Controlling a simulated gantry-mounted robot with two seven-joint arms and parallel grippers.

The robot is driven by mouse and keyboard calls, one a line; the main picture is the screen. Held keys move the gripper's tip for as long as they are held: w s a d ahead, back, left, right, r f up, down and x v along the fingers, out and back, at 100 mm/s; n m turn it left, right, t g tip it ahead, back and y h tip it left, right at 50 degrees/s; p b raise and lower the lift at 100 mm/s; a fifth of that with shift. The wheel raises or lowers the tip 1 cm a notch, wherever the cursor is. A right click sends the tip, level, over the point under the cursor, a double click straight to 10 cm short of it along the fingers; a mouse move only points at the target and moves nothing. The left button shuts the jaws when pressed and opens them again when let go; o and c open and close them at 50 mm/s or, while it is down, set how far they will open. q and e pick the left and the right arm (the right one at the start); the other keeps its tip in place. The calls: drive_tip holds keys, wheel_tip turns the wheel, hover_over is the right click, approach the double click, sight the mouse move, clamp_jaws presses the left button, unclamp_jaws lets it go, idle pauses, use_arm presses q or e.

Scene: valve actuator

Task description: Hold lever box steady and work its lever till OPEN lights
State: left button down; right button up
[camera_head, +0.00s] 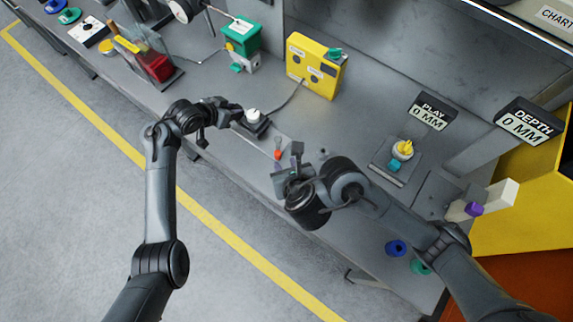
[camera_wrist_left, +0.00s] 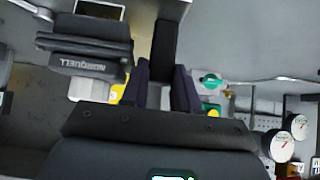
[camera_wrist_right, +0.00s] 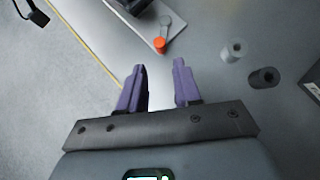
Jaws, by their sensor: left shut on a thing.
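The lever box (camera_head: 258,127) is a small dark box with a white round top, on the bench near its front edge. A cable joins it to a yellow box (camera_head: 316,66). My left gripper (camera_head: 236,111) is shut on a dark part of the lever box; in the left wrist view a dark bar (camera_wrist_left: 164,45) stands between its fingers. The lever's orange knob (camera_head: 277,155) sits to the right of the box. In the right wrist view the knob (camera_wrist_right: 160,45) is just beyond the tips of my right gripper (camera_wrist_right: 158,68), which is open and empty.
A grey cylinder (camera_wrist_right: 232,50) and a dark one (camera_wrist_right: 264,77) stand on the bench right of the lever. A yellow knob fixture (camera_head: 402,149), PLAY display (camera_head: 432,112) and DEPTH display (camera_head: 527,122) are further right. A green box (camera_head: 241,36) stands behind.

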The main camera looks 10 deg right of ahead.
drive_tip(key=shift+o, duration=0.2)
drive_tip(key=shift+o, duration=1.2)
drive_tip(key=a+f+n+g+y, duration=0.25)
drive_tip(key=a+n+g, duration=0.2)
drive_tip(key=a, duration=0.55)
wheel_tip(320, 180, up, 5)
drive_tip(key=n+g+h, duration=0.2)
drive_tip(key=g+h, duration=0.2)
hover_over(277, 152)
drive_tip(key=shift+m, duration=0.25)
wheel_tip(277, 152, down, 11)
drive_tip(key=shift+r, duration=0.2)
